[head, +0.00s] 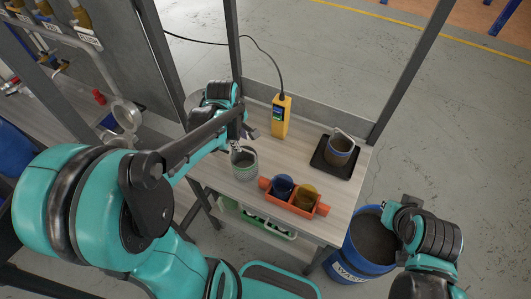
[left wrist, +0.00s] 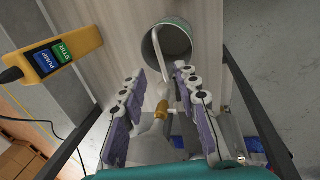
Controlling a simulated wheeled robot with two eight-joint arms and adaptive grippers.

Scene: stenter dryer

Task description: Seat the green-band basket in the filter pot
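The green-band basket (head: 244,165), a grey cylinder with a green band, stands on the bench in the head view. In the left wrist view the basket (left wrist: 178,42) shows its open top and a pale upright handle. My left gripper (head: 237,141) is just above the basket. In the left wrist view its fingers (left wrist: 160,74) are apart, with the handle's end near the gap; I see no closed grip. A grey round open fitting on the pipework, apparently the filter pot (head: 126,115), is at the left.
A yellow pump/stir controller (head: 281,116) stands behind the basket. A black tray (head: 322,167) holds a brownish handled vessel (head: 340,150). An orange caddy (head: 311,208) holds blue and yellow items. A blue waste drum (head: 350,262) stands on the floor. Grey frame posts edge the bench.

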